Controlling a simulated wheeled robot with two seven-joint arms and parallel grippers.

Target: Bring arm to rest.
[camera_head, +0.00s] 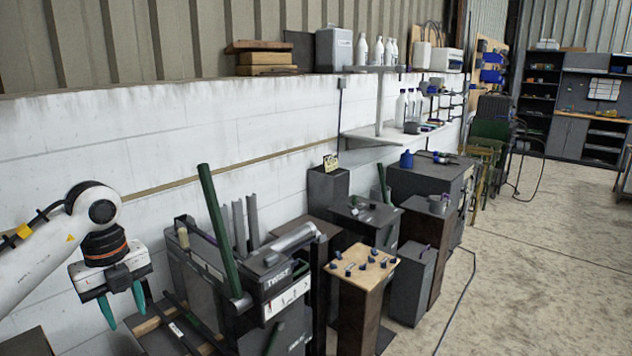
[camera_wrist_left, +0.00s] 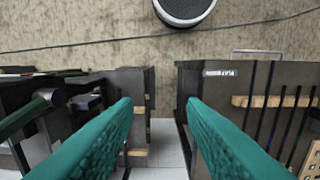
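My left arm (camera_head: 50,250) comes in from the left edge in the head view. Its left gripper (camera_head: 123,308) points down beside the dark machine, its two teal fingers apart with nothing between them. In the left wrist view the left gripper (camera_wrist_left: 160,125) shows both teal fingers spread wide, with a gap between dark units below. My right gripper is in neither view.
A dark machine (camera_head: 278,280) with a green tube (camera_head: 222,232) stands right of the gripper. A wood-topped stand (camera_head: 362,268) and dark cabinets (camera_head: 430,185) line the white wall. Open concrete floor (camera_head: 545,250) lies to the right. A round dark object (camera_wrist_left: 184,10) shows in the wrist view.

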